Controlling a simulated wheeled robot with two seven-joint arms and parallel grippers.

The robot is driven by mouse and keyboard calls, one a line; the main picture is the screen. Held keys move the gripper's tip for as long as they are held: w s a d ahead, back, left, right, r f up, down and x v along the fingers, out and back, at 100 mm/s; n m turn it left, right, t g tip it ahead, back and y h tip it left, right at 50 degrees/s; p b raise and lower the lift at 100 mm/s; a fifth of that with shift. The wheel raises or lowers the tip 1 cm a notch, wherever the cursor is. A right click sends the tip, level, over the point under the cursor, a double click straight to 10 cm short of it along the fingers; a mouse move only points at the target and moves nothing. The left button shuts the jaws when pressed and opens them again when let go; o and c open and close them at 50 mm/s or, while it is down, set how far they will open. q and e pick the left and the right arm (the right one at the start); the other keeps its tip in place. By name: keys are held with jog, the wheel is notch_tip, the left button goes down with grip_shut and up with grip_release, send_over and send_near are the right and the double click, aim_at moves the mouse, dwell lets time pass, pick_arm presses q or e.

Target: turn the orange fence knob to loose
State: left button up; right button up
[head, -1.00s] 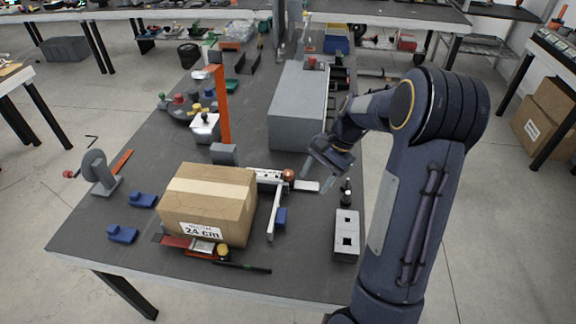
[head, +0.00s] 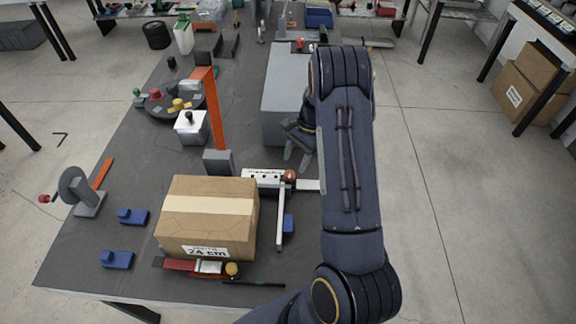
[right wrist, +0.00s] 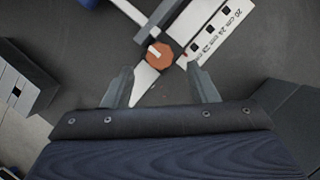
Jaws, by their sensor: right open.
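In the right wrist view the knob (right wrist: 160,55) is an orange faceted disc with a pale mark, just beyond and between my fingertips. My right gripper (head: 297,160) is open and empty near the knob in the head view, partly covered by my forearm. In the right wrist view its two fingers (right wrist: 160,85) are spread, apart from the knob. My left gripper is not in view.
A cardboard box (head: 208,215) marked 24 cm stands left of the fence arm (head: 280,218). A large grey block (head: 287,95) lies behind the knob, and an orange upright (head: 216,112) stands to the left. Blue blocks (head: 132,216) lie at the left.

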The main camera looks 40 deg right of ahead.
aim_at(290, 172)
jog(key=shift+p+x, duration=0.4)
jog(key=shift+x, duration=2.05)
jog(key=shift+c, duration=0.2)
jog(key=c, duration=0.9)
jog(key=shift+w+f+n+g+b, duration=0.15)
jog(key=shift+n+g+b, duration=0.35)
jog(key=shift+n+b, duration=0.75)
jog(key=n+b, duration=0.1)
jog(key=n, duration=0.1)
jog(key=shift+n+g+h+b, duration=0.3)
jog(key=shift+n+g+h, duration=0.05)
jog(key=shift+g+h, duration=0.05)
jog(key=n+g+b, duration=0.1)
jog(key=n, duration=0.2)
jog(key=shift+w+a+n+h+b, duration=0.1)
jog(key=shift+n+h+b, duration=0.2)
jog(key=shift+h, duration=0.1)
jog(key=shift+r+n+g+h+b, duration=0.2)
jog(key=shift+n+g+h+b, duration=0.25)
jog(key=shift+n, duration=1.05)
